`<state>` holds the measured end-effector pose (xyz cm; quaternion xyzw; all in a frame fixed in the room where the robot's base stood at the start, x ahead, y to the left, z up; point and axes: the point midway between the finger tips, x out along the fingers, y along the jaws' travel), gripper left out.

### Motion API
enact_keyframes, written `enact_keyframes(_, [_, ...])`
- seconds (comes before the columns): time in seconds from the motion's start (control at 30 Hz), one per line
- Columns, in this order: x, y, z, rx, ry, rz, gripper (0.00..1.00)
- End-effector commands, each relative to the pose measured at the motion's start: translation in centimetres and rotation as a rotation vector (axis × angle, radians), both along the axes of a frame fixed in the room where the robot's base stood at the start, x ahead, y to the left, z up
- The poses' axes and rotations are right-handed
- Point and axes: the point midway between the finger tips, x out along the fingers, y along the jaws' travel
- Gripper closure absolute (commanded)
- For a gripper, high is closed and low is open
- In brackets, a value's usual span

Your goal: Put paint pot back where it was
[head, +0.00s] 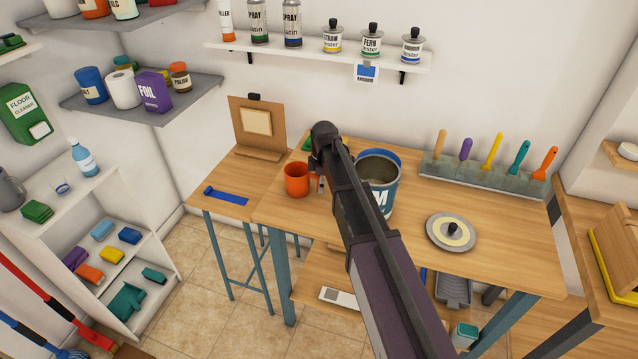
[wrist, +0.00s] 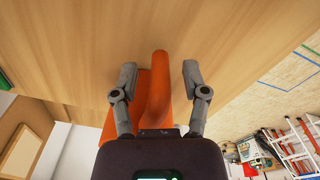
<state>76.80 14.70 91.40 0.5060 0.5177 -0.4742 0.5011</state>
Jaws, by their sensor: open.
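An orange pot (head: 296,180), which I take to be the paint pot, stands upright near the left end of the wooden workbench (head: 420,265). Its orange handle (wrist: 158,88) rises between the two fingers of my gripper (wrist: 160,78) in the wrist view. My gripper is open, one finger on each side of the handle, with visible gaps. In the head view my arm hides most of the gripper, beside the pot's right side.
A large blue paint tin (head: 384,205) stands open right of my arm. A round lid (head: 451,232) lies farther right. A rack of coloured-handled tools (head: 475,168) lines the back. A board on a stand (head: 257,125) occupies the side table's rear. A wall shelf (head: 300,48) holds cans and testers.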

Motion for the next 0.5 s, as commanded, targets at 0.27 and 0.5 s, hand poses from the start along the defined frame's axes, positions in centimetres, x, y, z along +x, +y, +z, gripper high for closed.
enact_keyframes(0.27, [0.0,-0.1,2.2,0.0,0.0,0.0,0.42])
enact_keyframes(0.5, [-0.1,-0.2,4.2,0.0,0.0,0.0,0.42])
